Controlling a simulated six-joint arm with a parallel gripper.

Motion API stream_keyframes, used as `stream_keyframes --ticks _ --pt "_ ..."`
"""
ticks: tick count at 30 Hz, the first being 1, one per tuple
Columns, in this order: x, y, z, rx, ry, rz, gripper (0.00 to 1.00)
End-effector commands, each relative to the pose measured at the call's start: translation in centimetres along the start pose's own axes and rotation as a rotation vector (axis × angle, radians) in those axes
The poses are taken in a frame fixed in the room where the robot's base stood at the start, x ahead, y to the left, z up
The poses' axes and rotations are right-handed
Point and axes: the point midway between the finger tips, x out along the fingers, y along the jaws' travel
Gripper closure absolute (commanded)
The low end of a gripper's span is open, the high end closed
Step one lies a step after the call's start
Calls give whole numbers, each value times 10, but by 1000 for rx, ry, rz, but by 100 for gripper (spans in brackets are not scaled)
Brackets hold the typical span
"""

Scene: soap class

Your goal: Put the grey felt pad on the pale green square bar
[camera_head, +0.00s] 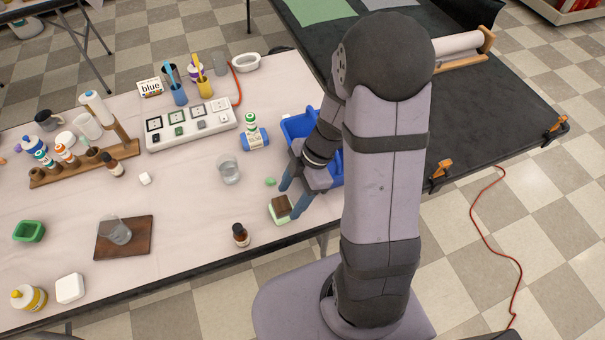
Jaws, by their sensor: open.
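The pale green square bar (282,219) lies near the table's front edge, with a small brown block (281,203) on top of it. My gripper (290,200) is open, its two blue-grey fingers pointing down at the right side of the bar and block. One fingertip is behind and one in front; I cannot tell whether they touch either thing. A small grey piece (201,125) lies on the white panel (190,137) at the back; it may be the grey felt pad, but it is too small to be sure.
A blue bin (298,126) stands partly hidden behind my arm. A clear glass (229,170), a small green piece (270,181) and a brown bottle (240,236) are near the bar. A brown board (134,247) holds another glass.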

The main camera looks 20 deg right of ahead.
Motion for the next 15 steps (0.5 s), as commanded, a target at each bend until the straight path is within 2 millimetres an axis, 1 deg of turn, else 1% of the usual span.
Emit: stream_keyframes --ticks 5,12,15 --pt "-27 2 1 -1 -3 8 43" --pt "-71 2 2 0 -4 9 43" --pt "-87 1 1 0 -2 7 43"
